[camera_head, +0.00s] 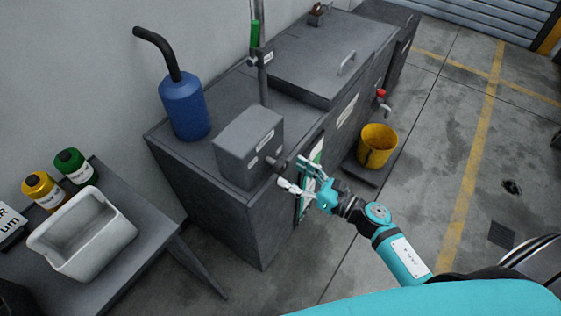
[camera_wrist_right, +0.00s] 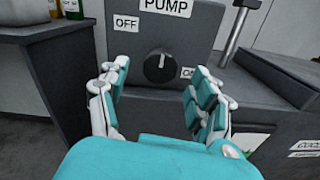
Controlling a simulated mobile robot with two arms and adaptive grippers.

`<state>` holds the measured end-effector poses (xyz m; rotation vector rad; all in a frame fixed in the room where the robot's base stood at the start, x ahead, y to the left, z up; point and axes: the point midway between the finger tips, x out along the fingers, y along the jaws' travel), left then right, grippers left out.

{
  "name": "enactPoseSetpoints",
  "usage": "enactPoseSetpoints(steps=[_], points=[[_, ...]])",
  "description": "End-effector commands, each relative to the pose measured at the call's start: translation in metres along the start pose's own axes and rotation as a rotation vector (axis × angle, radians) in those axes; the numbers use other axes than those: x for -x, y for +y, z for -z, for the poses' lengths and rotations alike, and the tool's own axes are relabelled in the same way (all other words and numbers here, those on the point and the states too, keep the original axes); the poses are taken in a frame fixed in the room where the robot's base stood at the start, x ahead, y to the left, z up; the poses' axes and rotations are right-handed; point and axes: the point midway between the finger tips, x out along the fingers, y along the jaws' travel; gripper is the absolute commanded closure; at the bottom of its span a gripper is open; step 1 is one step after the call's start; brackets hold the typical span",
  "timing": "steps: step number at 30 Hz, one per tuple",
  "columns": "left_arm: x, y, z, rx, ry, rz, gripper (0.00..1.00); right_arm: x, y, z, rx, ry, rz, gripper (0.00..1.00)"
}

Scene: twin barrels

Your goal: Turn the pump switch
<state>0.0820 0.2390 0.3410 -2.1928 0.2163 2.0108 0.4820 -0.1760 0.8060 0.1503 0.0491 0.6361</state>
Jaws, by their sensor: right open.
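The pump switch is a dark round knob (camera_wrist_right: 160,68) on the front of a grey box (camera_head: 249,146). In the right wrist view its white mark points about straight up. The knob also shows in the head view (camera_head: 277,164). My right gripper (camera_head: 296,174) is open and empty in front of the knob, its fingers spread to either side in the wrist view, apparently apart from it. My left gripper is not in view.
The grey box stands on a grey cabinet (camera_head: 200,172) with a blue canister (camera_head: 184,107) and a pole (camera_head: 262,75). A yellow bucket (camera_head: 377,147) is under a red tap (camera_head: 381,95). A table at left holds a pale bin (camera_head: 112,245) and bottles. The floor at right is mostly clear.

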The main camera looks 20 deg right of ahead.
Motion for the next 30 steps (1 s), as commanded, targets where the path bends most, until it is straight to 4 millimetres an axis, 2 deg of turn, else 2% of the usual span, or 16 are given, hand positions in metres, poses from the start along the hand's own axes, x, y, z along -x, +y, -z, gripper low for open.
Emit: enactPoseSetpoints(steps=[3,9,20,30], points=[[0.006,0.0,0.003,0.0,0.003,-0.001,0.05,-0.023,0.0,-0.003,0.0,-0.002,0.0,0.35],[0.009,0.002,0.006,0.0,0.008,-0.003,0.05,-0.043,0.0,-0.001,-0.001,-0.001,0.001,0.35],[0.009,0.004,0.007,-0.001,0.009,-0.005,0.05,-0.047,0.0,0.001,-0.001,0.001,0.001,0.35],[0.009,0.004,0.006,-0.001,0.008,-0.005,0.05,-0.047,0.0,0.001,-0.001,0.001,0.001,0.8]])
